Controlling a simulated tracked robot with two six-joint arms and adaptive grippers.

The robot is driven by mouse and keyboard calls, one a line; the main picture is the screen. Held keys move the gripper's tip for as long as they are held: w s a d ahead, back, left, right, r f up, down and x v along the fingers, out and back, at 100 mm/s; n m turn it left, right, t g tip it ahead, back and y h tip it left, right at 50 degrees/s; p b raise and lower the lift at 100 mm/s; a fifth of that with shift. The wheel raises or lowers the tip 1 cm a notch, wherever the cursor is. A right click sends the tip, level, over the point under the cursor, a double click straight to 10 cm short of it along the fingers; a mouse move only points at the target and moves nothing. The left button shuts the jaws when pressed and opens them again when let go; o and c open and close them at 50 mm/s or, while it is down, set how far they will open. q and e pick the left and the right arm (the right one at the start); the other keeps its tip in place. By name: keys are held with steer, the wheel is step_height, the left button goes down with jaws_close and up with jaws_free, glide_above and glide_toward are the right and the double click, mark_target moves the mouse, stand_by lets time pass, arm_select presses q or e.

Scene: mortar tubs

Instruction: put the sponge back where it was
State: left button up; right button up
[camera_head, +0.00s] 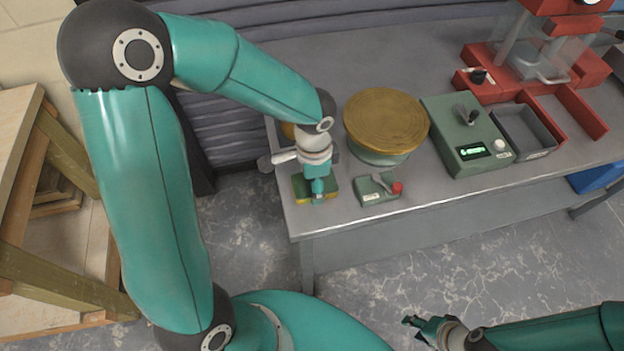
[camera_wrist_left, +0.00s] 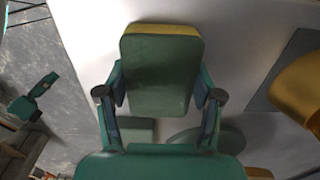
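The sponge (camera_head: 301,189), green on top with a yellow layer, is at the left front corner of the grey table. My left gripper (camera_head: 318,190) comes down over it and partly hides it. In the left wrist view the sponge (camera_wrist_left: 160,75) sits between the two fingers, with a pad against each side, so the gripper looks shut on it. I cannot tell whether the sponge touches the table. My right gripper (camera_head: 416,328) is low at the front, over the floor and away from the table, its fingers apart and empty.
Right of the sponge is a small green box with a red knob (camera_head: 378,189). Behind it stands a gold-topped round turntable (camera_head: 385,120). Further right are a green scale (camera_head: 466,138), a grey tray (camera_head: 524,131) and a red machine (camera_head: 545,60). A wooden stand (camera_head: 40,200) is left.

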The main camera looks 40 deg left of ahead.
arm_select(q)
steer(key=o, duration=0.5)
steer(key=shift+c, duration=0.2)
steer(key=shift+r, duration=0.25)
step_height(320, 180, up, 12)
steer(key=shift+p, duration=0.4)
steer(key=shift+f, duration=0.1)
